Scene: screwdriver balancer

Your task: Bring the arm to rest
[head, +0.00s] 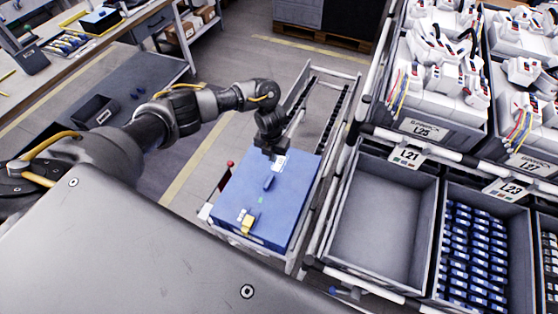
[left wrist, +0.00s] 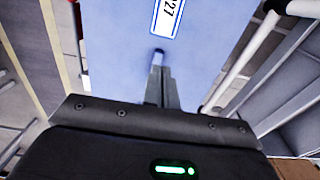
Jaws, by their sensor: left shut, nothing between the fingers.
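My left arm reaches from the left across the head view. My left gripper (head: 272,152) points down over the far part of a blue box (head: 262,212) and is shut and empty. In the left wrist view the shut fingers (left wrist: 161,72) hang over the blue surface (left wrist: 120,40), close to a white label marked 27 (left wrist: 168,14). I cannot tell whether the fingertips touch it. On the box's top are a small blue handle (head: 268,182) and a yellow part (head: 248,224). My right gripper does not show.
The box sits on a narrow grey cart (head: 318,150). To the right, a rack holds an empty grey bin (head: 380,225), a bin of blue parts (head: 480,245) and bins of white devices (head: 435,80). A workbench (head: 85,45) stands at upper left. Open floor lies between.

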